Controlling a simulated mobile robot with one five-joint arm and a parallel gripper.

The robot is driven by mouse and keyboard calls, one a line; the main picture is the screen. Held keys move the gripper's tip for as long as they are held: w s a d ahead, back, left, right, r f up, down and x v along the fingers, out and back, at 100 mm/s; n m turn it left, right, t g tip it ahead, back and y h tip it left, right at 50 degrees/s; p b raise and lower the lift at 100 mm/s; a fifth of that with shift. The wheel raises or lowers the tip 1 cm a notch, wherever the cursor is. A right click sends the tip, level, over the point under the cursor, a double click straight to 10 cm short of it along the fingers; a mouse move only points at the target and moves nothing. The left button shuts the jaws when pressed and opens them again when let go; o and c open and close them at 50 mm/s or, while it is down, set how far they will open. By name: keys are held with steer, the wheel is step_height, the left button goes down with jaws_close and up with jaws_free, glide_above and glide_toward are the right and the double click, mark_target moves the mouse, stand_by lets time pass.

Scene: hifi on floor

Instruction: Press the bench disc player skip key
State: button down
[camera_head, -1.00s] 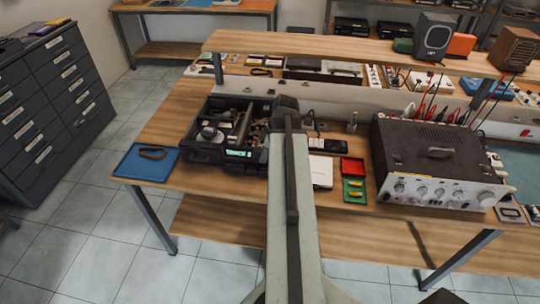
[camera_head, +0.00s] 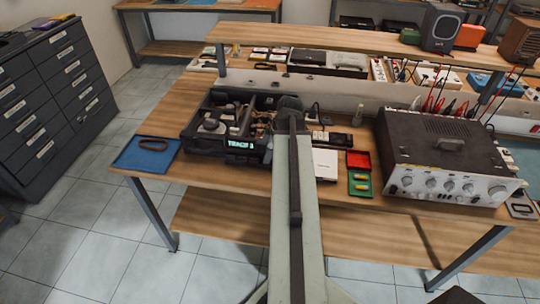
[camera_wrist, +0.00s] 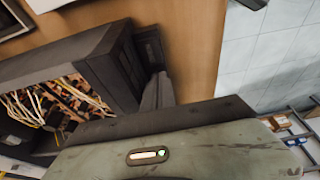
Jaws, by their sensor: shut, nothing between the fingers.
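The disc player (camera_head: 190,150) is an open-topped black case on the wooden bench, left of my arm in the head view. Its front carries a green lit display that seems to read TRACK and a digit too small to be sure of. In the wrist view the player's dark wall (camera_wrist: 108,70) stands at the left, with wires and parts inside. My gripper (camera_wrist: 157,92) is shut and empty, its dark fingers close beside the player's wall; contact cannot be told. In the head view the arm's end hides the fingers and the player's right end. I cannot make out the skip key.
A blue tray (camera_head: 148,154) with a brown band lies left of the player. Right of my arm are a white box (camera_head: 325,164), a red tray (camera_head: 358,160), a green tray (camera_head: 360,184) and a large black amplifier (camera_head: 440,145). A raised shelf (camera_head: 290,35) runs behind.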

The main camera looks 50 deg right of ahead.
steer(key=shift+s+a+f, duration=0.1)
steer(key=shift+f, duration=0.15)
steer(key=shift+r, duration=0.1)
steer(key=shift+r+p, duration=0.3)
steer(key=shift+p, duration=0.15)
step_height(320, 180, up, 5)
steer(key=p, duration=0.4)
steer(key=shift+f+p, duration=0.2)
steer(key=shift+p, duration=0.2)
steer(key=p+v, duration=0.8)
steer(key=v, duration=0.1)
steer(key=shift+d+p, duration=0.25)
steer(key=shift+p, duration=0.1)
